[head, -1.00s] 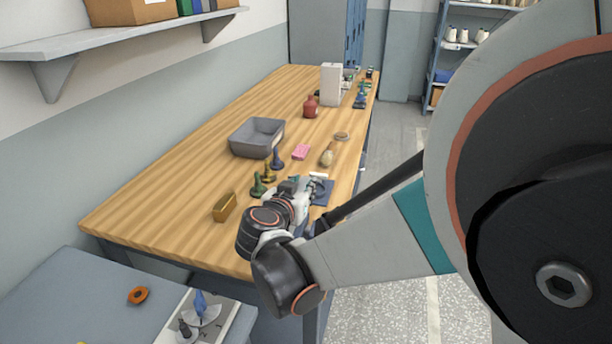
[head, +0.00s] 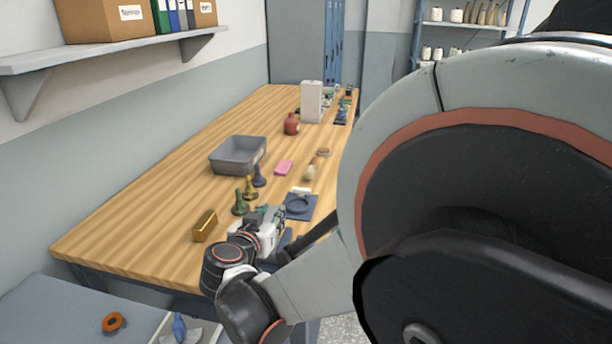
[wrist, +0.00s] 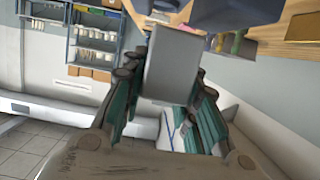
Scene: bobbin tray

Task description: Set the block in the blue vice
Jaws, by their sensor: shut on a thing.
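A plain grey block (wrist: 172,62) is held between the teal-padded fingers of my gripper (wrist: 163,80) in the wrist view. In the head view my gripper (head: 268,214) is at the near right part of the workbench, and the block cannot be made out clearly there. A dark blue body (wrist: 235,12) beyond the block is cut off by the top edge of the wrist view. It may be the blue vice, but I cannot tell its shape or whether the block touches it. A blue square plate with a ring (head: 299,206) lies right of my gripper.
Green (head: 240,204), yellow (head: 250,188) and blue (head: 259,177) pawn-shaped pieces stand just behind my gripper. A brass-coloured bar (head: 205,226) is to its left. A grey tray (head: 238,168) and a pink item (head: 284,168) lie farther back. The bench's left side is clear.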

